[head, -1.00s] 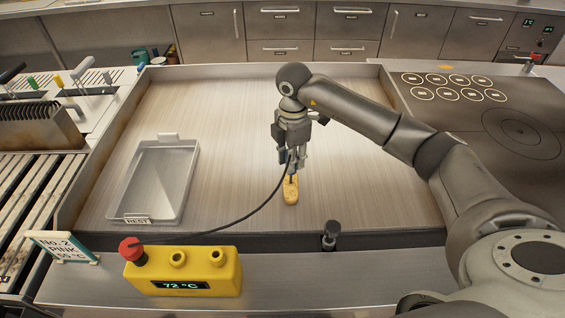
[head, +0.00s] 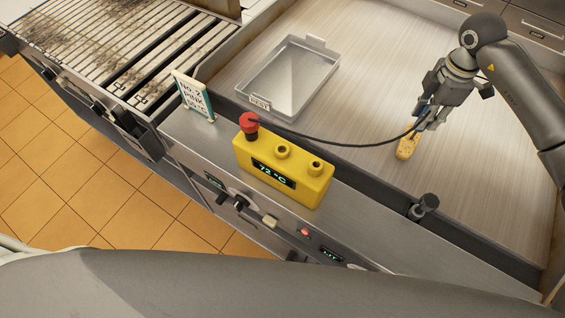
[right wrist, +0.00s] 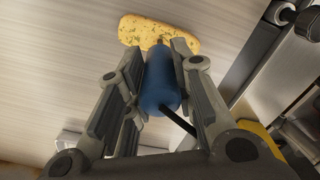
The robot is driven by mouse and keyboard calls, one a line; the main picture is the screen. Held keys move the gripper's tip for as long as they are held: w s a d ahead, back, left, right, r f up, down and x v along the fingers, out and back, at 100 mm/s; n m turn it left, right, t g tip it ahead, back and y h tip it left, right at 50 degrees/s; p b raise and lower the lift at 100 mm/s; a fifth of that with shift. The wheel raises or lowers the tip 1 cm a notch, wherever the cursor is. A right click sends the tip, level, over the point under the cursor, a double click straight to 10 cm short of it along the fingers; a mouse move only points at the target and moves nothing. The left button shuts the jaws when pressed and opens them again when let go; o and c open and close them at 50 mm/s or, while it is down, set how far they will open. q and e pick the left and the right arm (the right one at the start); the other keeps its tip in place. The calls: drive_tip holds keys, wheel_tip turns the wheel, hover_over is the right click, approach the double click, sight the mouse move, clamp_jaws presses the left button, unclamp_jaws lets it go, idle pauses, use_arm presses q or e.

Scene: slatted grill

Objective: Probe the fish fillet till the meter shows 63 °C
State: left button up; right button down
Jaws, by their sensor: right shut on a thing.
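The fish fillet (head: 407,149), a golden piece with green flecks, lies on the steel plate (head: 368,100); it also shows in the right wrist view (right wrist: 160,32). My right gripper (head: 424,120) is shut on the blue probe handle (right wrist: 162,82), just above the fillet. The handle's front end is at the fillet's edge; I cannot see whether the tip is inside. A black cable runs from the probe to the yellow meter (head: 316,183), whose display reads 72 °C. My left gripper is not in view.
A clear tray (head: 263,104) labelled REST sits on the plate's left side. A sign (head: 193,97) reading No. 2 PINK stands left of the meter. A slatted grill (head: 75,50) is at upper left. A dark knob (head: 428,203) stands at the front edge.

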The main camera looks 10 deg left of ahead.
drive_tip(key=shift+r+p, duration=2.35)
drive_tip(key=shift+r, duration=1.2)
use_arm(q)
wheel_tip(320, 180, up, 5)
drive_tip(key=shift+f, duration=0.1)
use_arm(e)
drive_tip(key=shift+f, duration=0.1)
